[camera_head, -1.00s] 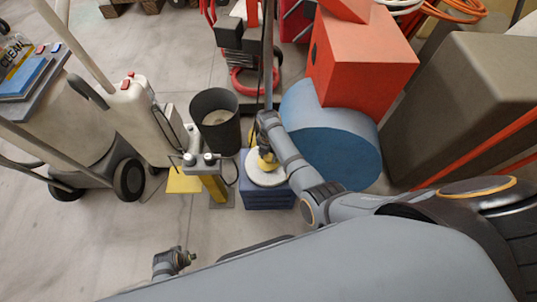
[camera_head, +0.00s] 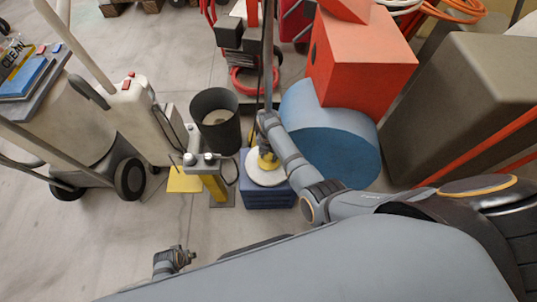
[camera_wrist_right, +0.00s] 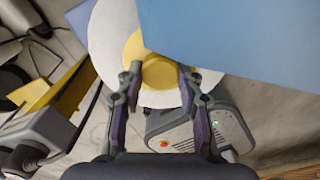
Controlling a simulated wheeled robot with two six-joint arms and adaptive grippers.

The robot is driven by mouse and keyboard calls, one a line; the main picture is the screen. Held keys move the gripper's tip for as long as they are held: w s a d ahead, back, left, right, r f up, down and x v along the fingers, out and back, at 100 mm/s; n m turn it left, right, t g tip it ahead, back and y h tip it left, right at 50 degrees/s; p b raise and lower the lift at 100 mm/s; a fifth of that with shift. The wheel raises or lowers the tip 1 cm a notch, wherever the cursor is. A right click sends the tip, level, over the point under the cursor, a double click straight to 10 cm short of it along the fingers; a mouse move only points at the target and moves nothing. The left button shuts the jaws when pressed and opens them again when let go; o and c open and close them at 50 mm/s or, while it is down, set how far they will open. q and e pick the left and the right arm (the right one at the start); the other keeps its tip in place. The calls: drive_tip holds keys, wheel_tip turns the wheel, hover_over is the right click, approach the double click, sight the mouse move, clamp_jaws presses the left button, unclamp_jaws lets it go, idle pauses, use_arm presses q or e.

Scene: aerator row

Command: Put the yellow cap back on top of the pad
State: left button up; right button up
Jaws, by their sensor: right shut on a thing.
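The yellow cap (camera_wrist_right: 160,72) is between the two fingers of my right gripper (camera_wrist_right: 158,78) in the right wrist view. In the head view the cap (camera_head: 268,163) shows small under the gripper (camera_head: 267,150). The white round pad (camera_head: 264,176) lies on a blue block (camera_head: 267,198). The pad also shows behind the cap in the right wrist view (camera_wrist_right: 108,38). My right gripper is shut on the cap, over the pad. I cannot tell whether the cap touches the pad. My left gripper (camera_head: 180,257) is low at the bottom left, away from the pad; its finger state is unclear.
A dark bin (camera_head: 216,122) stands left of the pad. A yellow post (camera_head: 215,190) with grey fittings is close on the left. A blue drum (camera_head: 335,145) is close on the right, with a red box (camera_head: 362,70) behind. Free floor lies at the lower left.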

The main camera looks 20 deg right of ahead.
drive_tip(key=shift+f+b, duration=0.35)
drive_tip(key=shift+f, duration=0.25)
drive_tip(key=o, duration=0.9)
drive_tip(key=shift+c, duration=0.2)
